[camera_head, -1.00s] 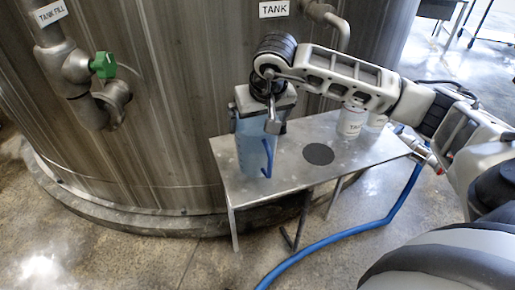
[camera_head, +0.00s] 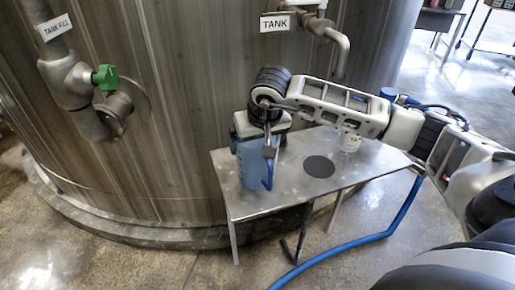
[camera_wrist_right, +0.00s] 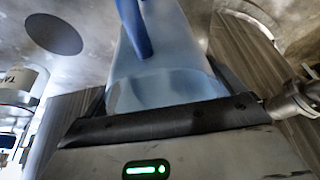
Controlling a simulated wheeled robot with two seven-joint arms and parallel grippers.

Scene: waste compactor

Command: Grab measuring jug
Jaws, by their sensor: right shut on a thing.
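The measuring jug (camera_head: 251,165) is a translucent blue vessel with a darker blue handle. It stands upright at the left end of the small metal table in the head view. My right gripper (camera_head: 268,148) reaches down over it from above and is shut on it; the arm hides the jug's top. In the right wrist view the jug (camera_wrist_right: 165,70) fills the middle between the dark fingers, with its blue handle at the top. Whether the jug's base touches the table is hard to tell. My left gripper is not in view.
The metal table (camera_head: 300,190) carries a dark round disc (camera_head: 319,167) and a white labelled container (camera_head: 349,141) behind my arm. A large steel tank (camera_head: 170,110) stands close behind, with a green-handled valve (camera_head: 106,77). A blue hose (camera_head: 345,246) runs along the floor at right.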

